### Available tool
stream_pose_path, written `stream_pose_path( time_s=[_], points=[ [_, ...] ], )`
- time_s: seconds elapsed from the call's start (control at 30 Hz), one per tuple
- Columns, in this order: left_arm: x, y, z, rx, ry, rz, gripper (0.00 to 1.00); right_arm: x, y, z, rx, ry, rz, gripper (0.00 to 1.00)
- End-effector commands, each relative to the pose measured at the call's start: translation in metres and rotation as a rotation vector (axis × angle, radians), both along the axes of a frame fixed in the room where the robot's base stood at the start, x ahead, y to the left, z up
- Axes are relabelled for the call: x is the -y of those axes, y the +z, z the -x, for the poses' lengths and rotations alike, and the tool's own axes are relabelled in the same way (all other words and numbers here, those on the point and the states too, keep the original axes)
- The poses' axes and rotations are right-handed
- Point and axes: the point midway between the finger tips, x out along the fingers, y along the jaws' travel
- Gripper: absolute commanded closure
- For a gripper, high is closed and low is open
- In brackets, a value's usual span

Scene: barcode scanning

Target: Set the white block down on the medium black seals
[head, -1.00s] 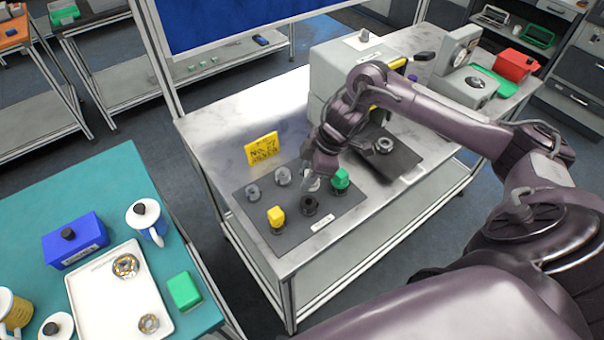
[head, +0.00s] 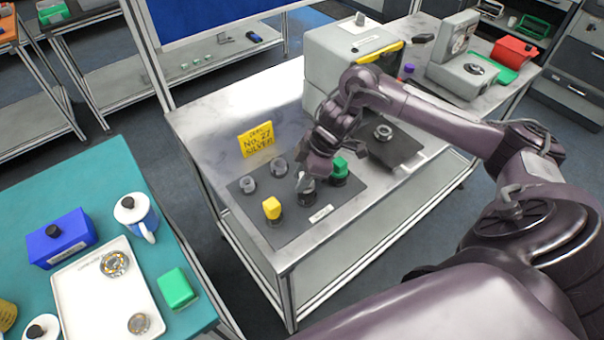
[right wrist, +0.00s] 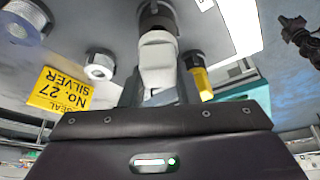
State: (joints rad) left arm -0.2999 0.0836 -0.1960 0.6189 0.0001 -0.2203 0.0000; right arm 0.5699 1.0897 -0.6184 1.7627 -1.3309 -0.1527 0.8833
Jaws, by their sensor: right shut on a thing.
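My right gripper (head: 303,182) is shut on the white block (right wrist: 157,55), which stands out between the fingers in the right wrist view. In the head view the block (head: 309,184) is mostly hidden by the gripper and sits right over the medium black seals (head: 306,199) at the front of the dark mat. In the right wrist view the block's far end meets the dark ring of the seals (right wrist: 156,18). I cannot tell whether they touch or a small gap is left. My left gripper is not in view.
On the mat (head: 330,212), a yellow block (head: 271,208) stands left of the black seals and a green block (head: 340,167) right of them. Silver seals (head: 248,186) are behind. A yellow sign (head: 257,139) stands at the back. A grey machine (head: 340,60) stands behind my arm.

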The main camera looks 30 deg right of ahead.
Motion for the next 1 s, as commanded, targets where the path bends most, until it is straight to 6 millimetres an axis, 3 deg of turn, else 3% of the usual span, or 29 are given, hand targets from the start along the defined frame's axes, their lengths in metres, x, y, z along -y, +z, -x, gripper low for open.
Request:
stream_pose_path(
  time_s=[1.0],
  points=[
    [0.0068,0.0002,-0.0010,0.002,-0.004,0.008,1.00,0.0002,-0.0079,0.0005,0.000,0.001,0.000,0.98]
  ],
)
